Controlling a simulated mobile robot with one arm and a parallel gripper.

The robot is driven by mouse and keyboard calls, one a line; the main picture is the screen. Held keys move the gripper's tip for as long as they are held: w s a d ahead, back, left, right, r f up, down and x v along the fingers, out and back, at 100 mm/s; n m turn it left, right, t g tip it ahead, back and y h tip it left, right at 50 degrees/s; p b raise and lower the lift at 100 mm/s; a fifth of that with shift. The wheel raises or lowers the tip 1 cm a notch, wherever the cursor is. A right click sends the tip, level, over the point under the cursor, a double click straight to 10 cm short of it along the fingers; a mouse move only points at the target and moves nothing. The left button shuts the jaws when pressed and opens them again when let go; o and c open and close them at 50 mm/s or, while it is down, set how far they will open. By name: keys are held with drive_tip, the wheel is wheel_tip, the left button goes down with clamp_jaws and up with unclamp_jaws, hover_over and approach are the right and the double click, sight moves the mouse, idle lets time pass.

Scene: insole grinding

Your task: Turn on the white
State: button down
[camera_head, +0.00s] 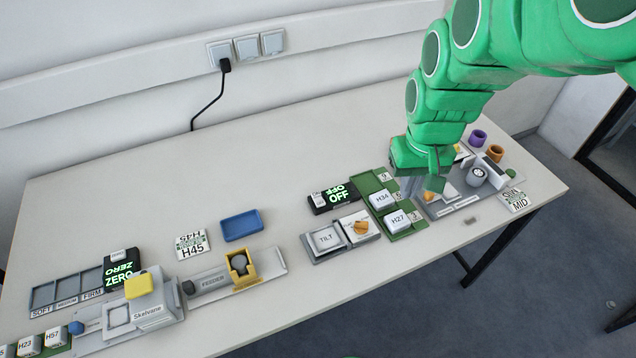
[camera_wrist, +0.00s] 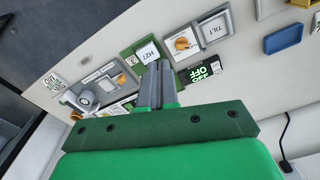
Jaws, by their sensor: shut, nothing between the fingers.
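My gripper (camera_head: 433,184) hangs over the right part of the table, above the grey machine (camera_head: 452,207) and beside the green block tray (camera_head: 403,235). In the wrist view its two fingers (camera_wrist: 158,66) are together and empty. The machine carries a white round part (camera_head: 476,176), which also shows in the wrist view (camera_wrist: 85,98). An orange knob (camera_wrist: 122,79) sits on the machine, partly hidden by my gripper in the head view. A second orange knob (camera_head: 361,227) sits on a white plate beside the TILT panel (camera_head: 325,240). A black display (camera_head: 333,197) reads OFF.
White blocks H36 (camera_head: 381,200) and H27 (camera_head: 398,220) stand in the green tray. A purple ring (camera_head: 478,137) and orange ring (camera_head: 495,153) lie behind the machine. A MID card (camera_head: 515,199) lies near the right edge. The table's back middle is clear.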

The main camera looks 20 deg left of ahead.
drive_tip(key=w+a+f+n, duration=0.2)
drive_tip(key=w+a, duration=0.2)
drive_tip(key=a, duration=0.4)
drive_tip(key=n+t+y, duration=0.1)
drive_tip(key=n, duration=0.1)
hover_over(316, 194)
drive_tip(key=s+d, duration=0.2)
wheel_tip(316, 194, down, 4)
drive_tip(key=shift+f, duration=0.2)
drive_tip(key=f, duration=0.4)
drive_tip(key=w+a+f, duration=0.1)
drive_tip(key=f, duration=0.9)
drive_tip(key=shift+w+a, duration=0.4)
drive_tip(key=shift+w+a+f, duration=0.15)
drive_tip(key=shift+w, duration=0.05)
drive_tip(key=shift+s, duration=0.1)
drive_tip(key=shift+s+d, duration=0.15)
drive_tip(key=shift+d, duration=0.1)
